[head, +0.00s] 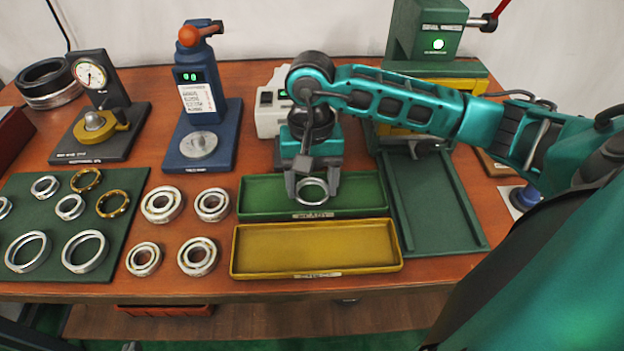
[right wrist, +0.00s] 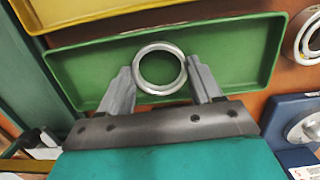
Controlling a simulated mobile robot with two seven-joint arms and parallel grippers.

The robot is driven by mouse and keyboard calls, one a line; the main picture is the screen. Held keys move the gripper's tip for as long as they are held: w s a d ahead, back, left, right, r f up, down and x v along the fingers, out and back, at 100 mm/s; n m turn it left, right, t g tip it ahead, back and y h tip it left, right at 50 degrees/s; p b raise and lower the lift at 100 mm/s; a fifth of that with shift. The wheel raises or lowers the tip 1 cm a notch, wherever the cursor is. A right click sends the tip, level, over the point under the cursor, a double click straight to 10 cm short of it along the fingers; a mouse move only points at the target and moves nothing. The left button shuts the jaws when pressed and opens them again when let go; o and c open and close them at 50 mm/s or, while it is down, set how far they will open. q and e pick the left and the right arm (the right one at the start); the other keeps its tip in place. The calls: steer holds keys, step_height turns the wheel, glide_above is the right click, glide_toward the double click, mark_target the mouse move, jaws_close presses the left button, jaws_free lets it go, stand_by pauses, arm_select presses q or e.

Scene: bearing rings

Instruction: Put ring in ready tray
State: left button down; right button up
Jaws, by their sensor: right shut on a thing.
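A silver ring (head: 312,203) is between the fingers of my right gripper (head: 313,188), which is shut on it. The gripper points down over the green tray (head: 262,194) at the middle of the table; its front label seems to read READY. In the right wrist view the ring (right wrist: 159,46) lies flat between the two grey fingers (right wrist: 162,72), over the green tray floor (right wrist: 235,50). I cannot tell whether the ring touches the floor. No other ring shows in this tray. My left gripper is not in view.
An empty yellow tray (head: 315,248) stands in front of the green one. A larger green tray (head: 436,205) is at right. Several bearings (head: 197,256) and a dark green mat (head: 30,216) with rings are at left. A blue device (head: 200,120) and a dial gauge (head: 90,74) stand behind.

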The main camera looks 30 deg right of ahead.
mark_target(312, 182)
steer(key=shift+f, duration=0.25)
steer(key=o, duration=1)
steer(key=shift+r, duration=0.1)
steer(key=shift+o, duration=0.2)
step_height(312, 182, up, 12)
steer(key=w+p, duration=0.1)
steer(key=shift+w+d+r, duration=0.15)
steer(key=shift+d, duration=0.25)
